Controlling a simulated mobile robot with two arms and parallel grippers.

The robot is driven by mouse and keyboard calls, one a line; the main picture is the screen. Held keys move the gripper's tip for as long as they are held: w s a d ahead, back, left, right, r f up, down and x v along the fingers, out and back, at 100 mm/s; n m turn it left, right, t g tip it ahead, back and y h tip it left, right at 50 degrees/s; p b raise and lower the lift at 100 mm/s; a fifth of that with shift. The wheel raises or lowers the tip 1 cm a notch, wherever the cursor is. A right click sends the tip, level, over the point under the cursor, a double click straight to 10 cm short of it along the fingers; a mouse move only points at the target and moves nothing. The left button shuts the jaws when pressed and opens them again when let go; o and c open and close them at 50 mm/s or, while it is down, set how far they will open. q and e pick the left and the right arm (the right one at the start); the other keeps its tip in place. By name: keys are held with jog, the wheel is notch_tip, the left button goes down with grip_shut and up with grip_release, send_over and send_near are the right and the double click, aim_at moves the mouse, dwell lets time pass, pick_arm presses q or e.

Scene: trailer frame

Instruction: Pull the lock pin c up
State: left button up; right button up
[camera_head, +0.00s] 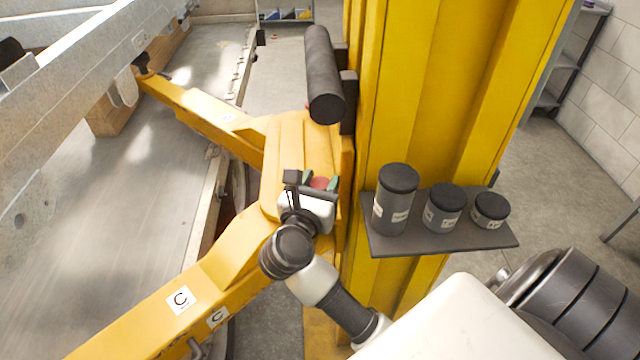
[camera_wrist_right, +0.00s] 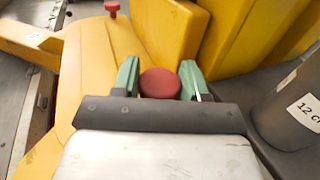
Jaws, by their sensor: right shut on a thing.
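The lock pin c, a round red knob (camera_head: 320,184), sits on the yellow lift arm's pivot block beside the yellow post. The lift arm (camera_head: 215,268) carries white "C" labels. My right gripper (camera_head: 319,181) is at the knob, with its green fingers on either side. In the right wrist view the red knob (camera_wrist_right: 160,83) is between the fingertips of my right gripper (camera_wrist_right: 160,80), which is shut on it. The knob's shaft is hidden below. My left gripper is not in view.
A second red knob (camera_wrist_right: 112,7) stands farther off on the yellow block. The yellow post (camera_head: 430,90) rises close by with a black padded cylinder (camera_head: 324,75). A dark shelf (camera_head: 440,236) on the post holds three grey cylinders. A trailer frame (camera_head: 70,85) is at left.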

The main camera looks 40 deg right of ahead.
jog(key=shift+r, duration=0.3)
jog(key=o, duration=1.2)
jog(key=shift+f, duration=0.1)
jog(key=shift+s+a+f, duration=0.1)
jog(key=shift+a, duration=0.05)
jog(key=b+v, duration=0.3)
jog(key=v, duration=0.7)
jog(key=shift+s+a, duration=0.15)
jog(key=shift+a, duration=0.05)
